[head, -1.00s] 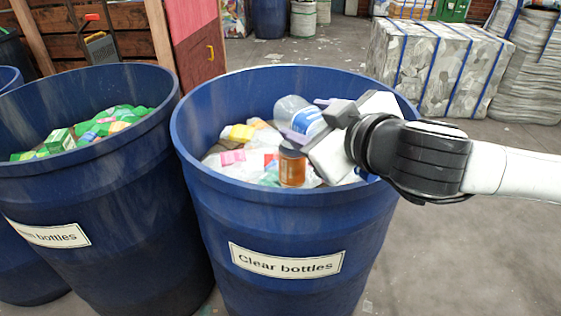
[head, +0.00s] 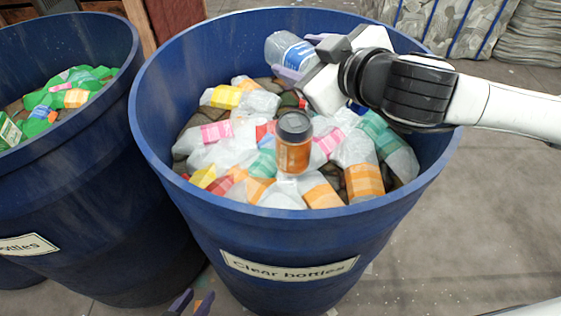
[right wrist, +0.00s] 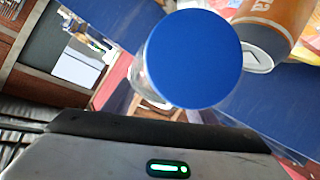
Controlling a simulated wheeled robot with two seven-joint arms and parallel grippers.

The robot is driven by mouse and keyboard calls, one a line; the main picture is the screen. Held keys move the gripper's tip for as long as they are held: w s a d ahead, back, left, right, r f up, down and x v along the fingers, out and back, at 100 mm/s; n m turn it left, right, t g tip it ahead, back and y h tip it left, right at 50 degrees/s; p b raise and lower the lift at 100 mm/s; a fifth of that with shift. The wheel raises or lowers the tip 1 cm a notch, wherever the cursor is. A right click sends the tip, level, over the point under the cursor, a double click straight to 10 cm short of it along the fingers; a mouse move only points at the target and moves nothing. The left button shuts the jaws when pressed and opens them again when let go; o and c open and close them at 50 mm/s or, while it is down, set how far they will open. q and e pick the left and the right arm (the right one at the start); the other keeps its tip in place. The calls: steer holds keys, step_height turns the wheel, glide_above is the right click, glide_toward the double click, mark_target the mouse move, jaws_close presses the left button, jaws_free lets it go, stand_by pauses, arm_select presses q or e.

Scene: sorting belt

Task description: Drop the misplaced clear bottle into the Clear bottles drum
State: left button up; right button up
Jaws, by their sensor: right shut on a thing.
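My right gripper (head: 302,68) is shut on a clear bottle (head: 283,48) with a blue and white label. The bottle is tilted, over the far part of the Clear bottles drum (head: 160,120), inside its rim outline. In the right wrist view the bottle's blue cap (right wrist: 195,60) faces the camera and hides most of its body. The drum is blue with a white label (head: 288,266) and holds several clear bottles (head: 215,155) with coloured bands. The tips of my left gripper (head: 192,304) show at the bottom edge, apart, low in front of the drum.
Another blue drum (head: 75,200) with green bottles stands close on the left. Strapped bales (head: 440,25) are at the back right. The floor on the right is clear.

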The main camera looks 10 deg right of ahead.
arm_select(q)
steer(key=shift+w+r, duration=0.1)
steer(key=shift+w, duration=0.15)
arm_select(e)
steer(key=shift+f, duration=0.55)
steer(key=o, duration=1.1)
